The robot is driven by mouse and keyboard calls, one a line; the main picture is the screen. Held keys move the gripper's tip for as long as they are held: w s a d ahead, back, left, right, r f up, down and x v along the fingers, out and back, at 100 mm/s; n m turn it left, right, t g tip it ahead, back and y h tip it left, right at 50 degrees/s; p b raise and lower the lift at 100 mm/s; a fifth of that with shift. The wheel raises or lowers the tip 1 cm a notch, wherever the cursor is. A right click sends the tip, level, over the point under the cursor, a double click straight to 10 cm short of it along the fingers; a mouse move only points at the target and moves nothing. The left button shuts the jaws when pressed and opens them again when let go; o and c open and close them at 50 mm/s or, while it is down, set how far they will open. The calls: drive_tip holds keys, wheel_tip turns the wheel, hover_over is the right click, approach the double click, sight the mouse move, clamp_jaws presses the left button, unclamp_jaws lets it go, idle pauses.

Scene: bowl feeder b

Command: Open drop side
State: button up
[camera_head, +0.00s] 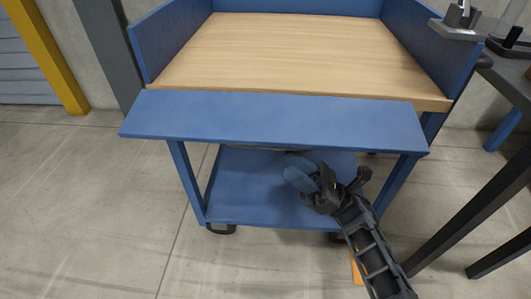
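A cart with a light wooden top (285,50) stands ahead. Its blue drop side (275,122) is along the front edge, folded outward and lying lower than the other sides, so the wooden top is uncovered at the front. Its exact angle is hard to tell. My gripper (326,184) is below the drop side, in front of the cart's lower shelf, and looks apart from the panel. A dark blue rounded piece (300,174) shows at the gripper's tip; I cannot tell whether it is part of the gripper. The finger opening is not clear.
The left side wall (168,38) and right side wall (432,62) stand upright. The blue lower shelf (245,190) is below. A dark table (508,85) with metal parts stands close on the right. A yellow post (48,55) is at left. The floor (90,210) at left is clear.

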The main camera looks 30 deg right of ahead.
sight(272, 148)
drive_tip(key=shift+x, duration=3.9)
drive_tip(key=shift+c, duration=0.5)
clamp_jaws()
